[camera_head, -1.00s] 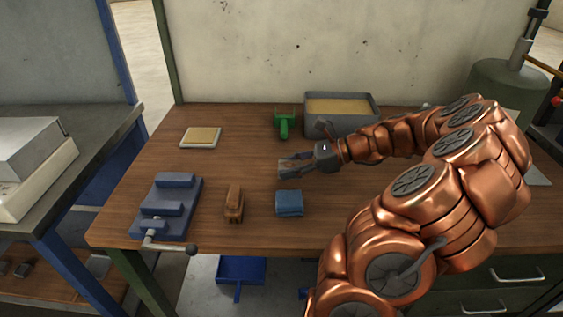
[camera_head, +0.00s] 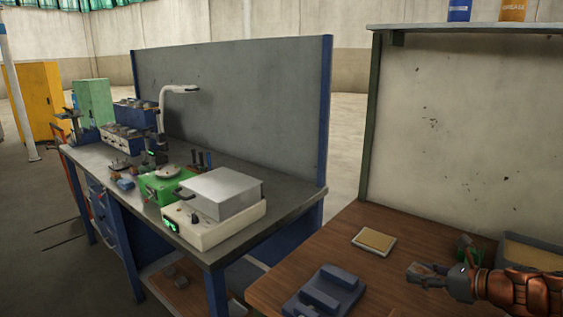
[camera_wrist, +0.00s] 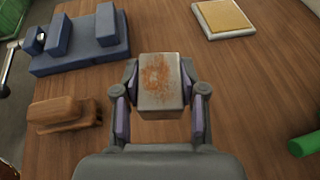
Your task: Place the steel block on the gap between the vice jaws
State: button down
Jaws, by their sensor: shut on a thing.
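The steel block (camera_wrist: 160,82) is grey with rust-brown patches on its top. My gripper (camera_wrist: 160,100) is shut on it, one finger on each side, and holds it over the wooden bench. In the head view my gripper (camera_head: 428,275) is at the lower right with the block in it. The blue vice (camera_wrist: 83,42) lies at the upper left of the wrist view, apart from the block, with a gap between its raised jaws. In the head view the vice (camera_head: 325,292) is cut off by the bottom edge.
A brown wooden brush-like object (camera_wrist: 62,115) lies left of my gripper. A tan pad on a white tray (camera_wrist: 224,18) lies at the upper right, and a green object (camera_wrist: 303,145) at the lower right. A grey workbench (camera_head: 285,200) stands to the left.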

jog(key=w+a+r+m+t+h+p, duration=0.1)
jog(key=w+a+r, duration=0.3)
jog(key=a, duration=0.4)
jog(key=w+a+r+m+t+h+p, duration=0.1)
jog(key=w+a+r+m+h+p, duration=0.1)
jog(key=w+a, duration=0.5)
notch_tip(320, 180, up, 2)
jog(key=shift+a+r+m+h, duration=0.15)
jog(key=shift+a+m+h, duration=0.5)
jog(key=shift+a, duration=0.45)
